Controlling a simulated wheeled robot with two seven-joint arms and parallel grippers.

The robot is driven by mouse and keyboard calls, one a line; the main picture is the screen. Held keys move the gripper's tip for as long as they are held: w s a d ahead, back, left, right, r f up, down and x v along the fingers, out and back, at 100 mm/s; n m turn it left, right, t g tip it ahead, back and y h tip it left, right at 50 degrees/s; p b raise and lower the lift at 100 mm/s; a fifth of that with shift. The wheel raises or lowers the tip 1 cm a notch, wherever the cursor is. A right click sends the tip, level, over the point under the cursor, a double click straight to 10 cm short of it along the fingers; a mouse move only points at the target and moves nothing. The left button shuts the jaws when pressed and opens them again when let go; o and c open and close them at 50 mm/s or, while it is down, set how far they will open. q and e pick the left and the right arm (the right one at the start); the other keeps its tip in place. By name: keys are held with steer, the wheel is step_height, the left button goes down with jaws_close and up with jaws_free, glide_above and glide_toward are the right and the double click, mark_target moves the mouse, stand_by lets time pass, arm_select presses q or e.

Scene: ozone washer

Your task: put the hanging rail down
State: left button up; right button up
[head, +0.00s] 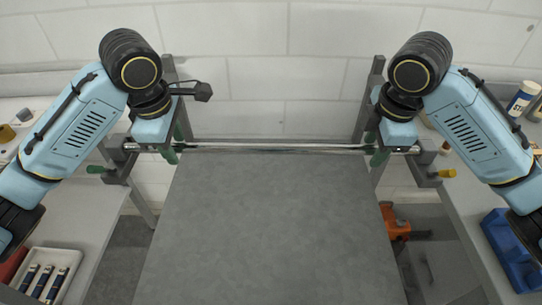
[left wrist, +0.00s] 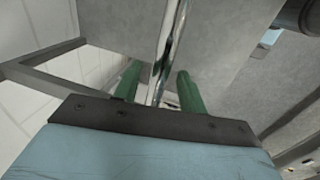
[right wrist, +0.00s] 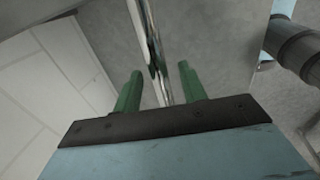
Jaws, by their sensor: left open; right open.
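The hanging rail (head: 280,148) is a shiny metal bar lying level across the head view, with a large grey panel (head: 270,220) below it. Its ends lie at dark grey brackets on the left (head: 118,165) and right (head: 428,168); whether they are fully seated I cannot tell. My left gripper (head: 175,146) is open near the rail's left end. In the left wrist view the rail (left wrist: 168,50) runs between its parted green fingers. My right gripper (head: 376,147) is open near the right end. In the right wrist view the rail (right wrist: 150,40) passes between its fingers, with gaps beside it.
Grey uprights (head: 366,105) stand beside both grippers, close to the wall. A tray of tubes (head: 45,275) is on the left bench. A blue bin (head: 512,245) and bottles (head: 522,98) are on the right bench. An orange object (head: 395,222) is beside the panel.

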steer(key=shift+r, duration=0.4)
arm_select(q)
step_height(320, 180, up, 12)
steer(key=s, duration=0.2)
steer(key=shift+s, duration=0.2)
arm_select(e)
step_height(320, 180, up, 11)
steer(key=s, duration=0.2)
steer(key=shift+s, duration=0.2)
arm_select(q)
steer(key=shift+f, duration=0.15)
